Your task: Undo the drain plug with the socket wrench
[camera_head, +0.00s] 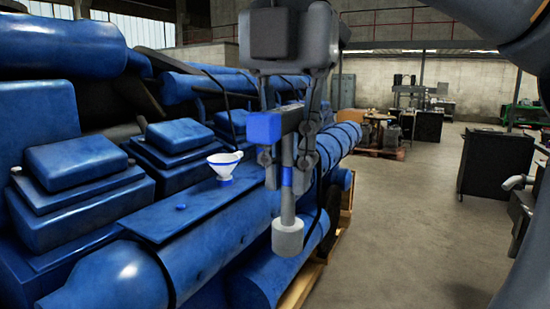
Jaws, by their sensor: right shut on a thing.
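My right gripper (287,158) hangs down in the middle of the head view. It is shut on the socket wrench (287,205), a grey shaft with a blue band and a blue block at its upper end. The wrench points down, and its wide light-grey socket is at the bottom, in front of the blue engine (205,245). I cannot tell whether the socket touches anything. I cannot make out the drain plug. My left gripper is not in view.
The engine rests on a wooden pallet (300,285). A dark cabinet (482,165) stands at right. The concrete floor (405,220) between is clear.

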